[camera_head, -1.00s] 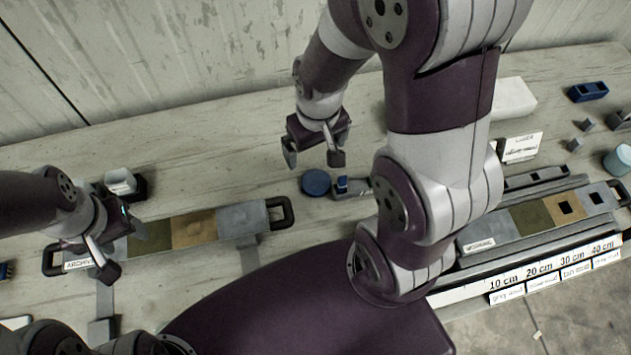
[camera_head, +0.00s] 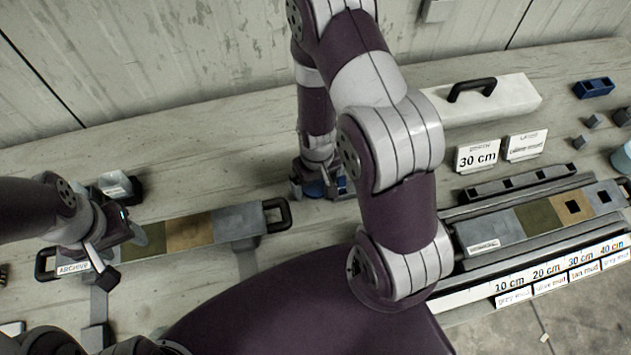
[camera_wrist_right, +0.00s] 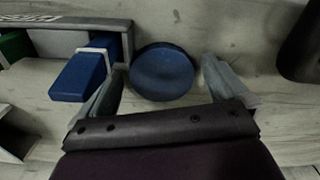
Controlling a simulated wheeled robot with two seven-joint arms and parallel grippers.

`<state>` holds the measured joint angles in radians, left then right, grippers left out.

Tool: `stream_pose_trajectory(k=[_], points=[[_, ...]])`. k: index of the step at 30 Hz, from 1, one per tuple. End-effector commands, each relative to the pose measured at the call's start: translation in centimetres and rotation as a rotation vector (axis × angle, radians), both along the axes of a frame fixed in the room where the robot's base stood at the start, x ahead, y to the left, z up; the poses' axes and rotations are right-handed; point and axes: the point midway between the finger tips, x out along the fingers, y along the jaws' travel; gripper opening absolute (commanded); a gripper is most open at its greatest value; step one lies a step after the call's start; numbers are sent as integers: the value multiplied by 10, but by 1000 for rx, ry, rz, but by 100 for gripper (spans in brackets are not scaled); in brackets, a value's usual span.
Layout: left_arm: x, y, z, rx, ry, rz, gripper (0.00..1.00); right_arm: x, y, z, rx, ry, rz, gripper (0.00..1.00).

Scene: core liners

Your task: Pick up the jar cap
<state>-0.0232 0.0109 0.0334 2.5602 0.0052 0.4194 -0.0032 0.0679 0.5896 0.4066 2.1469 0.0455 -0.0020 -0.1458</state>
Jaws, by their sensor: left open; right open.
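The jar cap is a round dark blue disc (camera_wrist_right: 162,72) on the table, seen in the right wrist view. In the head view, a blue part of the cap (camera_head: 314,188) shows beneath my right gripper. My right gripper (camera_wrist_right: 164,88) is open, with one finger on each side of the cap; I cannot tell whether they touch it. In the head view the right gripper (camera_head: 318,187) is low at the table, partly hidden by its arm. My left gripper (camera_head: 122,256) is open above the left end of the archive tray (camera_head: 270,213).
A blue block with a white band (camera_wrist_right: 84,76) sits in a grey holder (camera_wrist_right: 60,24) left of the cap, close to the gripper finger. A white case (camera_head: 500,98) and a 30 cm sign (camera_head: 478,156) stand right. A core tray (camera_head: 490,232) lies at right.

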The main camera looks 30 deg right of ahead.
Motion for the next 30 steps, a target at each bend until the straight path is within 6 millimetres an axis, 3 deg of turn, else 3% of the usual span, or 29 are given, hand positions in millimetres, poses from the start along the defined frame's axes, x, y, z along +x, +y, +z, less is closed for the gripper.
stream_pose_trajectory(k=[3, 8, 20, 25, 28, 30], points=[[0, 0, 1, 0, 0, 0, 56, 0, 0, 1, 0, 0, 1, 97], [0, 0, 1, 0, 0, 0, 56, 0, 0, 1, 0, 0, 1, 47], [0, 0, 2, 0, 0, 0, 56, 0, 0, 4, 0, 0, 1, 46], [0, 0, 11, 0, 0, 0, 56, 1, 0, 25, 0, -2, 1, 46], [0, 0, 5, 0, -1, 0, 56, 2, 0, 41, -1, -6, 2, 46], [0, 0, 2, 0, 0, 0, 56, 4, -14, 48, -1, -5, -5, 46]])
